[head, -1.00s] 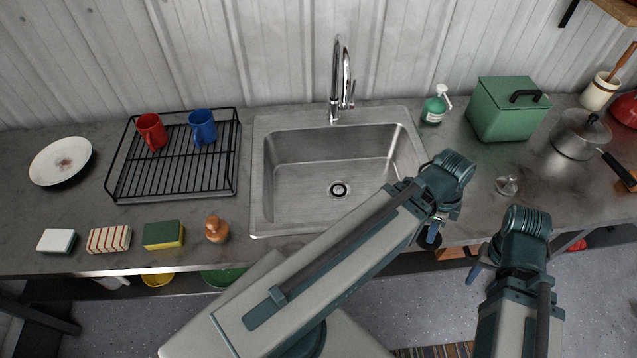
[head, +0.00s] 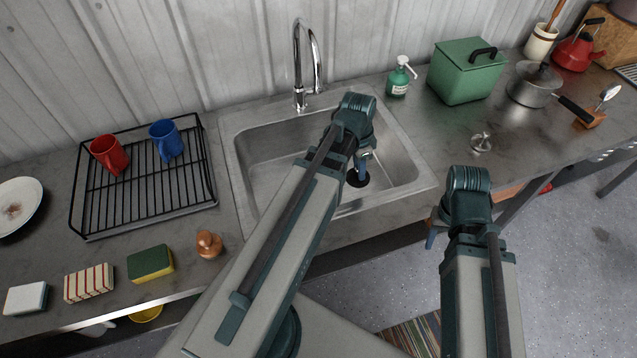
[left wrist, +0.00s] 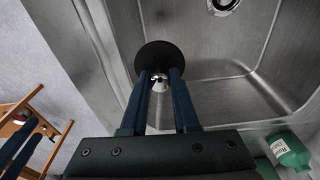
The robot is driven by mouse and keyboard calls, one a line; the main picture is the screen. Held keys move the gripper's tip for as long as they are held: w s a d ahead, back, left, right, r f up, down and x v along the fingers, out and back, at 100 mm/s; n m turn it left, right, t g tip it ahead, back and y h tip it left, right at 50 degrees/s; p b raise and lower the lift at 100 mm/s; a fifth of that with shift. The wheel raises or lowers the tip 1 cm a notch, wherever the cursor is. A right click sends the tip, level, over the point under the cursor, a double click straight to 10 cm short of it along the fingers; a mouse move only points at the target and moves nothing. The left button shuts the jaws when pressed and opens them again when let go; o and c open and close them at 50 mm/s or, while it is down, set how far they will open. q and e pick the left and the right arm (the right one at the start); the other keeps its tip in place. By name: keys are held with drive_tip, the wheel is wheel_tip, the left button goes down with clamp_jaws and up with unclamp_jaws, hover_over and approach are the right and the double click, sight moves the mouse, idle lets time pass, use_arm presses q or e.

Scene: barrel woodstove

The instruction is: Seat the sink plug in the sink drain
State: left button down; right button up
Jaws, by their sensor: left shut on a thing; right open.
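My left gripper (head: 359,170) is shut on the sink plug (head: 354,179), a black disc with a small pale metal knob. The plug (left wrist: 158,56) shows between the finger ends in the left wrist view. It appears over the front right part of the steel sink (head: 428,184), apart from the drain. The sink drain (left wrist: 223,4) is a round metal ring at the top edge of the left wrist view; my left arm hides it in the head view. My right gripper (head: 431,239) is open and empty, in front of the counter, right of the sink.
A tall chrome faucet (head: 299,70) stands behind the sink. A soap bottle (head: 398,80), green box (head: 467,75) and small metal piece (head: 481,142) are to its right. A dish rack (head: 85,215) and a copper-coloured object (head: 208,244) are to its left.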

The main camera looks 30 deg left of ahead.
use_arm(q)
drive_tip(key=shift+n, duration=0.3)
drive_tip(key=f+b, duration=0.8)
drive_tip(key=f, duration=0.1)
drive_tip(key=a+f+b, duration=0.1)
drive_tip(key=f+b, duration=0.3)
drive_tip(key=shift+w+f, duration=0.25)
drive_tip(key=w+a, duration=0.2)
drive_tip(key=a, duration=0.3)
drive_tip(key=w+a+f+b, duration=0.1)
drive_tip(key=a, duration=0.3)
drive_tip(key=w+a, duration=0.2)
drive_tip(key=a, duration=0.3)
drive_tip(key=shift+w+a+f+b, duration=0.15)
drive_tip(key=shift+w+a+b, duration=0.15)
drive_tip(key=shift+a+b, duration=0.05)
wheel_tip(320, 180, down, 4)
drive_tip(key=b, duration=0.3)
drive_tip(key=shift+a+r, duration=0.15)
drive_tip(key=shift+r, duration=0.05)
drive_tip(key=shift+b, duration=0.3)
drive_tip(key=shift+f, duration=0.2)
drive_tip(key=c, duration=0.7)
unclamp_jaws()
drive_tip(key=shift+r, duration=0.1)
drive_tip(key=shift+o, duration=0.2)
drive_tip(key=shift+r, duration=0.15)
